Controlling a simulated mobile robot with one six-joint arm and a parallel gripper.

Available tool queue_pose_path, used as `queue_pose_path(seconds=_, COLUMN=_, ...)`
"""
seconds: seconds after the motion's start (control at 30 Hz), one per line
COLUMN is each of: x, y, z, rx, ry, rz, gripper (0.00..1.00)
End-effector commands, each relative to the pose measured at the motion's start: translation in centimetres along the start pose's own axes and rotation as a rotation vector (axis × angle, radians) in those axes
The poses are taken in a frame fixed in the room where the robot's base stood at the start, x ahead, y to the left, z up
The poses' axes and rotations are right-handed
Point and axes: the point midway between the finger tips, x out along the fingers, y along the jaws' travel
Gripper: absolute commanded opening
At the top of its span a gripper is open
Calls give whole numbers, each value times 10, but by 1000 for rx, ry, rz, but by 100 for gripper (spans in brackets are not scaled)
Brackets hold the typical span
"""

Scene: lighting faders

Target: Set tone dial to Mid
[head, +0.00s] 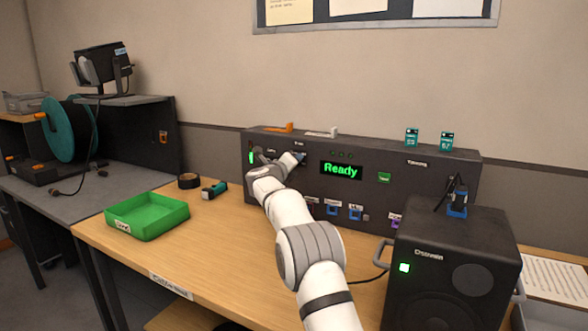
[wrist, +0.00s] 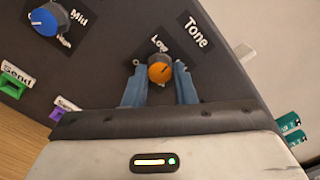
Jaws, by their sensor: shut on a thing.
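The tone dial is an orange round knob (wrist: 160,70) on the dark panel, below the word Tone in the wrist view. The word Low shows just above it; another mark at its left is partly hidden by a finger. A thin pale line shows on the knob, but I cannot tell surely which label it points to. My gripper (wrist: 161,85) has its two blue fingers on either side of the knob, shut on it. In the head view my gripper (head: 300,157) is at the panel's upper left, under the Tone label, and hides the dial.
A blue knob (wrist: 45,20) with Mid beside it is at the wrist view's upper left. The panel (head: 330,190) has a green Ready display (head: 341,170). A black speaker (head: 450,275) stands at right, a green tray (head: 147,215) at left. The table between is mostly clear.

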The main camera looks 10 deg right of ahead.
Motion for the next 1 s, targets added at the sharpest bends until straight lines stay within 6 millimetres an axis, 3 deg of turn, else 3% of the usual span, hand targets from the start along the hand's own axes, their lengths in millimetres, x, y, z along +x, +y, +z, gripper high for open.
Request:
queue_pose_path(seconds=0.6, x=-1, y=5, z=0, rx=574, ry=-2, rz=2, gripper=1)
queue_pose_path(seconds=1.0, x=0, y=4, z=1, rx=827, ry=-1, rz=3, gripper=1)
